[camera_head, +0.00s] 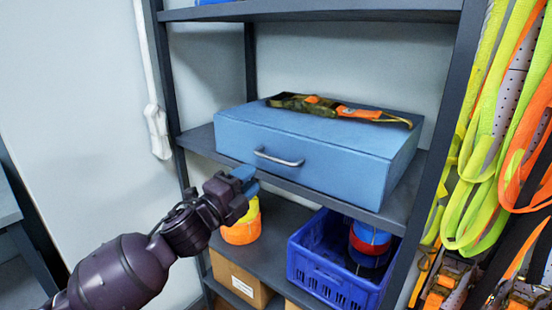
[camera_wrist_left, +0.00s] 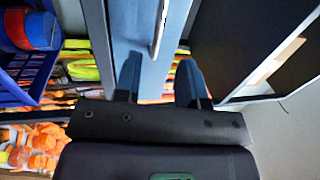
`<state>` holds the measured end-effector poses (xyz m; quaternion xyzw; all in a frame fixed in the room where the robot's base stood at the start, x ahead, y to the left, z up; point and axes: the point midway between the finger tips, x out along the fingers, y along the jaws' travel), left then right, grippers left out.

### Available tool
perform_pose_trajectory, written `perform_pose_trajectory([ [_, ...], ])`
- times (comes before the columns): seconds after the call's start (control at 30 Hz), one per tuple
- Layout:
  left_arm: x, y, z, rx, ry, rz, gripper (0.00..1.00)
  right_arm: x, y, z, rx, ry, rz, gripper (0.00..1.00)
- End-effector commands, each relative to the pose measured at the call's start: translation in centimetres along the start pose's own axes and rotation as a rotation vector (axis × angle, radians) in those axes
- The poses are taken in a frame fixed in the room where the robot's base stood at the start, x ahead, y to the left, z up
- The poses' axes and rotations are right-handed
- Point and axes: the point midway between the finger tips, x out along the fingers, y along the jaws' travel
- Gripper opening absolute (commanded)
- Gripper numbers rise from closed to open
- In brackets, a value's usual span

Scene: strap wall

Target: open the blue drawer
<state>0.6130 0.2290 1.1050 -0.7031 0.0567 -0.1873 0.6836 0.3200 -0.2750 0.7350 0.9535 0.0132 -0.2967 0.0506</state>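The blue drawer (camera_head: 310,147) is a blue box with a silver bar handle (camera_head: 279,157) on its front, sitting on the middle shelf. It looks closed. My left gripper (camera_head: 246,180) is in front of the drawer's lower left front, a little left of and below the handle. In the left wrist view my left gripper (camera_wrist_left: 160,83) has its two blue fingers apart with nothing between them. The handle (camera_wrist_left: 160,28) lies ahead of the gap between the fingertips, apart from them. My right gripper is in neither view.
A camouflage and orange strap (camera_head: 340,108) lies on top of the drawer. Below stand a blue crate (camera_head: 325,277) with reels, an orange and yellow item (camera_head: 242,230) and a cardboard box (camera_head: 238,280). Bright straps (camera_head: 490,150) hang at the right. The space left of the shelf is mostly clear.

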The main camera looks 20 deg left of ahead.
Motion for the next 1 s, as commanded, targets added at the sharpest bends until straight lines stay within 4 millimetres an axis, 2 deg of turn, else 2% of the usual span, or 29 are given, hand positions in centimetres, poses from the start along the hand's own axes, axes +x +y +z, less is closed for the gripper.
perform_pose_trajectory([
  [0.5, 7.6, 0.1, 0.0, -0.002, -0.001, 0.0, 0.37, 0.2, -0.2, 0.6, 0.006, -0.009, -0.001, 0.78],
  [0.7, 9.0, 0.1, 0.0, -0.002, 0.0, 0.001, 0.37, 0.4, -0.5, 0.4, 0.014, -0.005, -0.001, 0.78],
  [1.0, 9.3, 0.1, 0.0, -0.002, 0.0, 0.001, 0.37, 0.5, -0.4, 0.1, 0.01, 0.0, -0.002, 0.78],
])
